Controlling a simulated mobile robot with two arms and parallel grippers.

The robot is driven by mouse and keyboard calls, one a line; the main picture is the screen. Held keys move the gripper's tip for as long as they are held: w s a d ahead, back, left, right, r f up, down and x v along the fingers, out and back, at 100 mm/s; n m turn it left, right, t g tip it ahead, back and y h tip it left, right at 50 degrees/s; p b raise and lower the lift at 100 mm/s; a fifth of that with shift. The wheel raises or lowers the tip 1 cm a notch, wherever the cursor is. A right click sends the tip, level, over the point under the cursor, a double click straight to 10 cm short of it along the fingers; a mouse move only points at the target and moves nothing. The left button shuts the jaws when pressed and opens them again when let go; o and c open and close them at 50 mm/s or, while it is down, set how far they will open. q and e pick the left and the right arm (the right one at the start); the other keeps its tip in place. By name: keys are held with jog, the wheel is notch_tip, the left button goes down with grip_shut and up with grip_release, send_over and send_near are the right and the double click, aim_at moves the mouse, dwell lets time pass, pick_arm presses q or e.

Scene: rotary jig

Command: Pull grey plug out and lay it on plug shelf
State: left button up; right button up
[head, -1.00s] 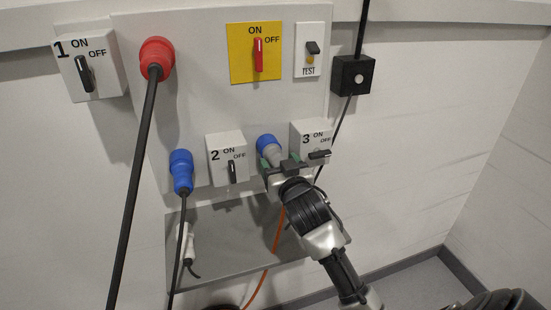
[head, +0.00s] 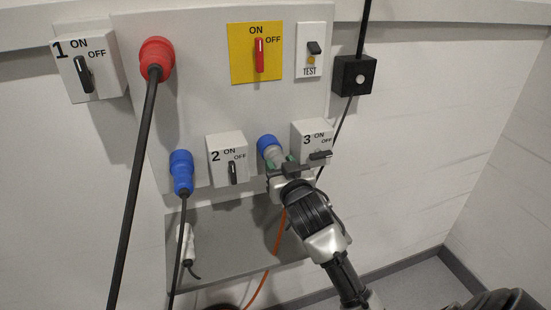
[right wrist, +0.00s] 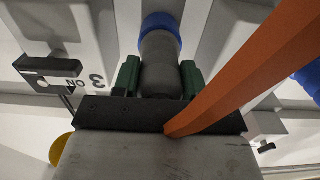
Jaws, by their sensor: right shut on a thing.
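The grey plug (head: 273,156) sits at the blue socket (head: 268,142) on the wall panel, between switch boxes 2 and 3. In the right wrist view the grey plug (right wrist: 160,68) meets the blue socket collar (right wrist: 161,30). My right gripper (head: 279,163) is shut on the grey plug, with a green-padded finger on either side of it. An orange cable (right wrist: 245,70) runs from the plug across the right wrist view. The grey shelf (head: 228,237) is below the sockets, with a white connector (head: 186,243) at its left. My left gripper is not in view.
Switch box 2 (head: 227,157) and switch box 3 (head: 312,140) flank the plug closely. A blue plug (head: 181,172) with a black cable hangs at the left, near a red plug (head: 156,58) with a thick cable. The shelf's middle is clear.

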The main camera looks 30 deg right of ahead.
jog(key=shift+v, duration=1.1)
jog(key=shift+s, duration=0.2)
jog(key=shift+s+a+p, duration=0.1)
jog(key=shift+p, duration=0.2)
jog(key=shift+p+v, duration=0.35)
jog(key=shift+v, duration=1.6)
jog(key=s+a+f+n+y+b, duration=0.2)
jog(key=s+a+f+y, duration=0.2)
jog(key=s+a+f, duration=0.6)
jog(key=shift+s+a+f+n+t+b, duration=0.35)
jog(key=shift+a+f, duration=0.4)
jog(key=shift+a, duration=0.45)
